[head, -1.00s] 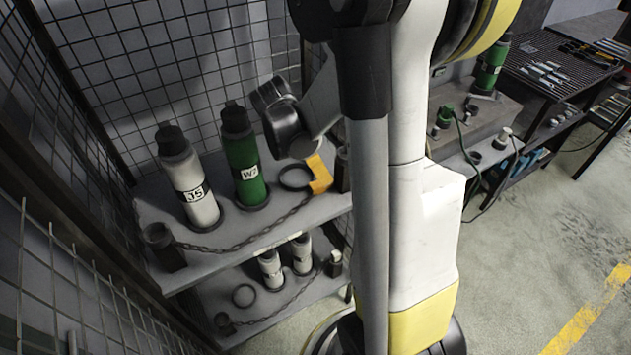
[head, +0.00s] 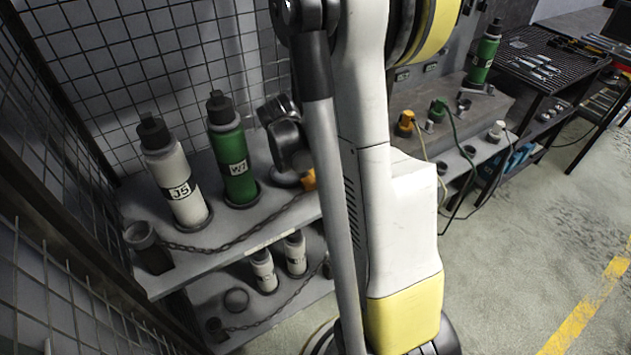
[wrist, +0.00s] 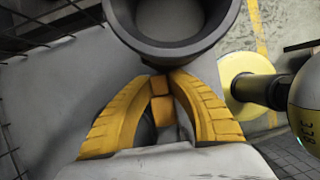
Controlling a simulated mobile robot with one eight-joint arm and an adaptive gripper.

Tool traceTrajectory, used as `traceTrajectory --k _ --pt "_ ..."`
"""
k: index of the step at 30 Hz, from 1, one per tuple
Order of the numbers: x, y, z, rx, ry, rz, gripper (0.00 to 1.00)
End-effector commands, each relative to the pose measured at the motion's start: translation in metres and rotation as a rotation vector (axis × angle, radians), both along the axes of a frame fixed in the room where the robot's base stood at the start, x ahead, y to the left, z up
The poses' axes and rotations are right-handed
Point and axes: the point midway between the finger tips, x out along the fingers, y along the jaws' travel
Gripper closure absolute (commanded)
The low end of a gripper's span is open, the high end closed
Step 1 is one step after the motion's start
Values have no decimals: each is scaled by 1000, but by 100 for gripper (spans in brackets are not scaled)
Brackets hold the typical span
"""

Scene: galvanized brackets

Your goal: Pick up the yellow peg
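A yellow-orange, peg-like piece (head: 403,123) stands on the grey bench at the back right in the head view, with a cord near it. A green one (head: 437,110) stands to its right. My gripper (wrist: 160,78) shows in the wrist view as yellow fingers whose tips come together, with nothing clearly held. In the head view a bit of its yellow finger (head: 309,180) shows over the upper shelf, well left of the yellow piece. My arm hides most of the gripper there.
A white bottle (head: 176,175) and a green bottle (head: 233,155) stand on the upper shelf, with a chain (head: 235,240) along its front. A dark round holder (wrist: 172,25) is just beyond my fingertips. Wire mesh (head: 90,70) closes the left side. Open floor (head: 520,240) lies right.

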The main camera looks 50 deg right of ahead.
Motion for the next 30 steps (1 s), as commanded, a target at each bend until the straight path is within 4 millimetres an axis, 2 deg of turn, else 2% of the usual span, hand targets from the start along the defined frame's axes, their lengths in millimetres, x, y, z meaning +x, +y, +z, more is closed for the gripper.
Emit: traceTrajectory --k 14,17,23,24,30 --pt "0 0 2 0 0 0 100" --pt "0 0 9 0 0 0 100" --pt "0 0 37 0 0 0 100" --pt "-2 1 42 0 0 0 100" --pt "-43 20 37 0 0 0 100"
